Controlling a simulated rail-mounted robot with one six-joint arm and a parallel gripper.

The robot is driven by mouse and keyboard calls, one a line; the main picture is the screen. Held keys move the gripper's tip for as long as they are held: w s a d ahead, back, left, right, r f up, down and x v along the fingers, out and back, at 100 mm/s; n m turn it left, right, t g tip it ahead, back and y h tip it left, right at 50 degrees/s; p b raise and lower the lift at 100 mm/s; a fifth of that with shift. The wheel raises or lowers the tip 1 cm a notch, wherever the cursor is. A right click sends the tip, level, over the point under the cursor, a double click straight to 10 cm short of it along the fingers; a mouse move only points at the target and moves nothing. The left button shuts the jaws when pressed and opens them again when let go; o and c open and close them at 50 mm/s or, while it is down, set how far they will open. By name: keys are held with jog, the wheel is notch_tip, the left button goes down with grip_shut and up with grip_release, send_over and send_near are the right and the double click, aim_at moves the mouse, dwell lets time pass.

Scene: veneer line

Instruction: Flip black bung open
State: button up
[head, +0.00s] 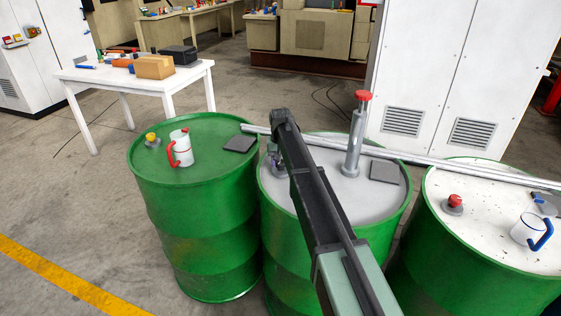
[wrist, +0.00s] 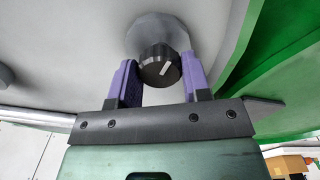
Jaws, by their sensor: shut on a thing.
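The black bung (wrist: 159,66) is a ribbed black knob with a white pointer mark, on a round grey base (wrist: 155,28) on the middle drum's lid. My gripper (wrist: 160,80) has its two purple fingers on either side of the knob, shut on it. In the head view my gripper (head: 275,157) is at the left part of the middle green drum's pale lid (head: 325,192). There my arm hides most of the bung.
A grey pump with a red top (head: 355,135) stands on the same lid, beside a dark flat plate (head: 385,172). The left drum (head: 195,210) bears a yellow bung and a white jug (head: 180,147). The right drum (head: 480,250) bears a red bung and a mug.

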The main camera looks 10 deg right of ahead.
jog(key=shift+m, duration=2)
jog(key=o, duration=0.9)
jog(key=shift+r, duration=0.1)
notch_tip(320, 180, up, 11)
jog(key=p, duration=1.1)
jog(key=shift+f, duration=0.25)
